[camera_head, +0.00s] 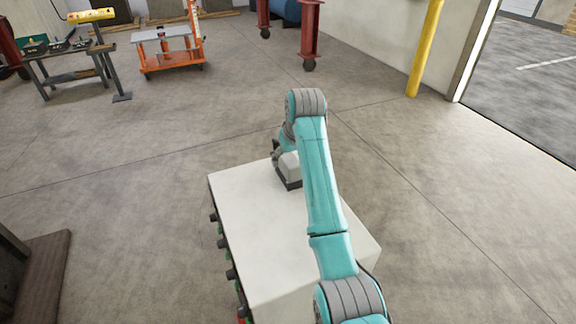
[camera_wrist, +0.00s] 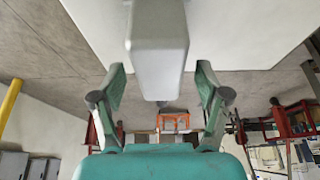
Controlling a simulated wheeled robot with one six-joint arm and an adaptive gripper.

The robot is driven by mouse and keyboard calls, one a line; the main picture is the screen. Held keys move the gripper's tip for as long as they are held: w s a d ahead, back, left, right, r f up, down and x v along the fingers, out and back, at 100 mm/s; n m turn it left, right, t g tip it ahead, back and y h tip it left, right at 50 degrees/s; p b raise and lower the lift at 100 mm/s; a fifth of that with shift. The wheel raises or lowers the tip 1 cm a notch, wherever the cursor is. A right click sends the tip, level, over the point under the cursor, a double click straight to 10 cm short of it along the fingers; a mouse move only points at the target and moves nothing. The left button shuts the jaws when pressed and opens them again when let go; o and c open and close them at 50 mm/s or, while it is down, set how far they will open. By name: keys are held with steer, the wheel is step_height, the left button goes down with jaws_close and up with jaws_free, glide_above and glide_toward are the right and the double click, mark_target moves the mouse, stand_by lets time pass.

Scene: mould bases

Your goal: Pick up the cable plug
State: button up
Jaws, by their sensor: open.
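In the wrist view my gripper (camera_wrist: 160,68) is open. Its two green-grey fingers stand well apart on either side, with no object held between them. A pale grey block, possibly part of my own body, shows between and beyond the fingers; I cannot tell whether it touches them. In the head view my arm is folded over a white box-like top, and the gripper's fingers cannot be made out there. I cannot make out the cable plug in either view.
A dark workbench (camera_head: 68,74) with small items stands at the far left. Beside it are a yellow-topped stand (camera_head: 92,16) and an orange cart (camera_head: 171,50). A yellow post (camera_head: 425,48) stands by the doorway at right. The concrete floor between is mostly clear.

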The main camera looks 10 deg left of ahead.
steer(key=shift+w+a+f, duration=0.1)
steer(key=shift+w+f, duration=0.1)
steer(key=shift+f, duration=0.3)
steer(key=shift+f, duration=0.25)
stand_by(0.3)
jaws_close()
